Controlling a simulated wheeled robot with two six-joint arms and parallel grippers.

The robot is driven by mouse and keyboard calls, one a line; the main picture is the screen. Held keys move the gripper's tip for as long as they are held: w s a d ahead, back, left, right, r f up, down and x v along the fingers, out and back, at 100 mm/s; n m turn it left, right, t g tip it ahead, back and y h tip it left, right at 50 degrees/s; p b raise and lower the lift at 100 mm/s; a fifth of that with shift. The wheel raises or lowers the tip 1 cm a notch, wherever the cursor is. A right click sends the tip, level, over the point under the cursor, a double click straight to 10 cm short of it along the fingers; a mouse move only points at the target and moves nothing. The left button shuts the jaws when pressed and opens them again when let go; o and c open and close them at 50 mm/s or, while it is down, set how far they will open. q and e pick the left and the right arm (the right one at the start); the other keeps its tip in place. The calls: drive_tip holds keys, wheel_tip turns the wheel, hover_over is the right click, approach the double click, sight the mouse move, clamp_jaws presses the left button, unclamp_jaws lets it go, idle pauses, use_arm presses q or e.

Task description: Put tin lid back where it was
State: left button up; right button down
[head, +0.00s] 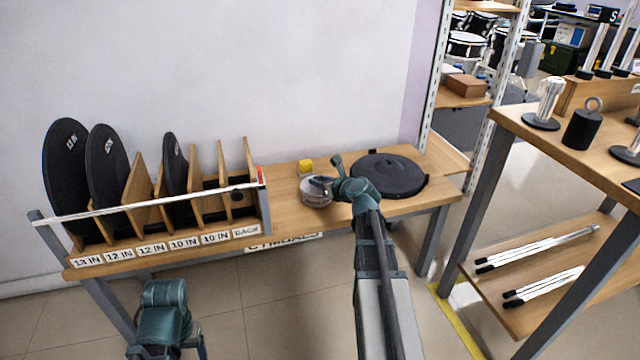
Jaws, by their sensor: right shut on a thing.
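A small round tin (316,198) stands on the wooden bench, right of the slotted rack. The tin lid (320,182) is a dark disc at the top of the tin, tilted or slightly offset. My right gripper (328,184) reaches over the bench from the front and is shut on the lid at its right side. Whether the lid touches the tin's rim is too small to tell. The gripper hides part of the lid and tin. My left gripper (165,325) is low at the front left, away from the bench top, with its jaws unclear.
The rack (150,195) holds several black discs in labelled slots. A large black round pad (390,174) lies right of my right gripper. Another table (590,145) stands at the right. Bench surface just left of the tin is bare.

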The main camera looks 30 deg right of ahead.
drive_tip(key=shift+f, duration=0.1)
drive_tip(key=shift+f+b, duration=0.4)
drive_tip(key=shift+b, duration=0.1)
drive_tip(key=c, duration=0.6)
unclamp_jaws()
drive_tip(key=shift+r, duration=0.1)
drive_tip(key=shift+c, duration=0.2)
drive_tip(key=shift+r+p, duration=0.45)
drive_tip(key=shift+p, duration=0.15)
drive_tip(key=p+v, duration=0.4)
drive_tip(key=v, duration=0.8)
